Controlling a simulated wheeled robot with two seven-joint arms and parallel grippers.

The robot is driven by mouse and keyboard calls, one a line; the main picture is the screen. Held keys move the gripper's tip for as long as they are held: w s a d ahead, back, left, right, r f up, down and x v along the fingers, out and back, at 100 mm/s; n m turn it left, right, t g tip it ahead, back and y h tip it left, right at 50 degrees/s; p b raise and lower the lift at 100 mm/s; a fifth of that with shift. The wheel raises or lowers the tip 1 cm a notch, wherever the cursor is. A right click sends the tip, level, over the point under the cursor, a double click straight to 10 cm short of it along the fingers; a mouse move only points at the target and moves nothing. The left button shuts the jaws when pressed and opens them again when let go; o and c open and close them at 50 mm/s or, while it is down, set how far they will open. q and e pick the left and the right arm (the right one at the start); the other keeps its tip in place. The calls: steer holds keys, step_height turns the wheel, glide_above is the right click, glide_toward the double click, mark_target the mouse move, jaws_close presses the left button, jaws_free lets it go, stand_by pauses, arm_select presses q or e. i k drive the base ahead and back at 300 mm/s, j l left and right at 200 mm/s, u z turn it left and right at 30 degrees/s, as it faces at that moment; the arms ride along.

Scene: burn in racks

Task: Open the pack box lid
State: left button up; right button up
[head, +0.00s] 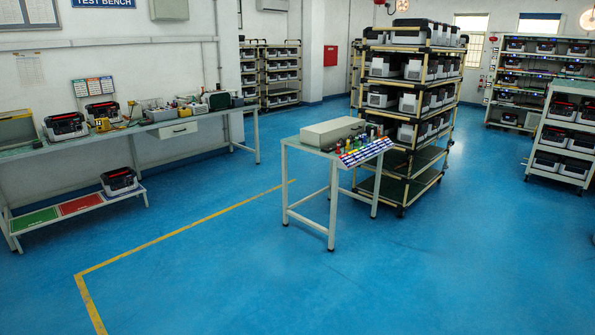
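A long pale grey box (332,131) sits on the small white table (290,143) in the middle of the head view. Its top looks closed. I cannot tell for certain which of the two is the pack box. Neither of my grippers shows in the head view.
Coloured bottles and a blue-white label sheet (366,152) share the small table. A loaded rack (401,165) stands close behind it. The long bench (190,121) lines the left wall. Blue floor (230,270) is clear in front.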

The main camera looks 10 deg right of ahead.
mark_target(330, 131)
steer(key=i+l+z, duration=0.25)
steer(key=z, duration=0.15)
steer(key=i+z, duration=0.35)
steer(key=i, duration=0.15)
steer(key=i+z, duration=0.75)
steer(key=i+j+u, duration=0.1)
steer(key=i+u, duration=0.2)
steer(key=i, duration=0.35)
steer(key=i+u, duration=0.3)
steer(key=i, duration=0.35)
steer(key=i+l+u, duration=0.3)
steer(key=i, duration=0.35)
steer(key=i+l+u, duration=0.1)
steer(key=i, duration=1.5)
